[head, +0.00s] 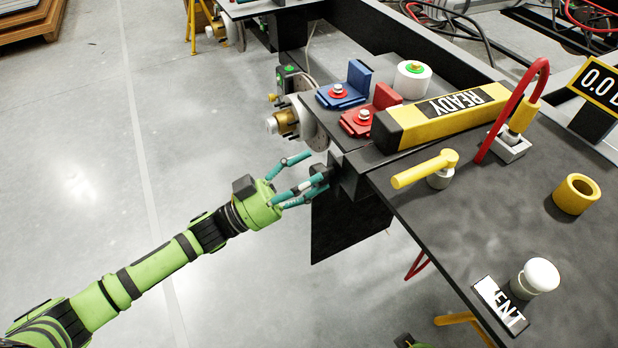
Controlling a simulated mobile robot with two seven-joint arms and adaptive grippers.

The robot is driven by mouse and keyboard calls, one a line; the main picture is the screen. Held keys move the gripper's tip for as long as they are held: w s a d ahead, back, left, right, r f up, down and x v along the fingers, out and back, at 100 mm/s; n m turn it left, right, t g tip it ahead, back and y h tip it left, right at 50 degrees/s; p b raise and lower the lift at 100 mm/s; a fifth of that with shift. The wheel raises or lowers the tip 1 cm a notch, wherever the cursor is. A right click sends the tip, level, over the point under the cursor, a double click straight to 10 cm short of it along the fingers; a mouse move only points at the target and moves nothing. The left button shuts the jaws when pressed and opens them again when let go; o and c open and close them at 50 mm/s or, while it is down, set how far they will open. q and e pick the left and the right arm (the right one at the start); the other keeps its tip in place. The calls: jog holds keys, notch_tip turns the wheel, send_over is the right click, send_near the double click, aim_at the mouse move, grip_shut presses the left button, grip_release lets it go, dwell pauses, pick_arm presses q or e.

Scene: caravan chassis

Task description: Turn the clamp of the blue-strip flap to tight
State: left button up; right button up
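A plain black flap (345,228) hangs below the left edge of the dark bench; I see no blue strip on it. A dark block (348,181) sits at the bench edge above the flap. I cannot tell if it is the flap's clamp or which way any clamp is turned. My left gripper (318,165), green with teal fingers, is at this edge. Its fingers are spread, one above and the others below. The lower fingertips are close to or touching the dark block; contact is unclear.
Blue (343,95) and red (361,121) brackets, a yellow READY bar (440,117) and a yellow lever (420,171) stand on the bench (455,235). A brass-and-white fitting (287,122) juts out above my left gripper. Open floor lies left.

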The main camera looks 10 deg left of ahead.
pick_arm(q)
jog(key=shift+s+f, duration=0.1)
jog(key=shift+f, duration=0.1)
jog(key=v, duration=1.2)
jog(key=shift+r, duration=0.1)
